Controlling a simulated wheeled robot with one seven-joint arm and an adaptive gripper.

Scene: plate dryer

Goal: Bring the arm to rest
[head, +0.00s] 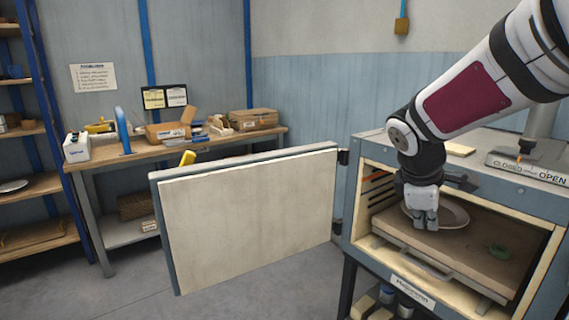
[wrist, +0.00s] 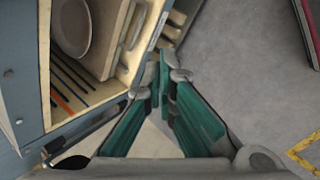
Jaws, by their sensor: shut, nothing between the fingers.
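My gripper (head: 425,222) hangs in front of the open dryer (head: 365,140) in the head view, at the end of my white arm. In the wrist view my gripper (wrist: 165,75) has its green-sided fingers together, with nothing between them. A round plate (head: 452,213) lies on the board (head: 400,230) inside the dryer, partly hidden behind my gripper. The plate also shows in the wrist view (wrist: 72,25), apart from my fingers.
The dryer door (head: 250,215) stands wide open to the left, its hinge near my gripper. A workbench (head: 180,148) with boxes and tools stands behind it. Shelves (head: 35,190) line the far left. The floor (wrist: 240,70) beside the dryer is mostly clear in the wrist view.

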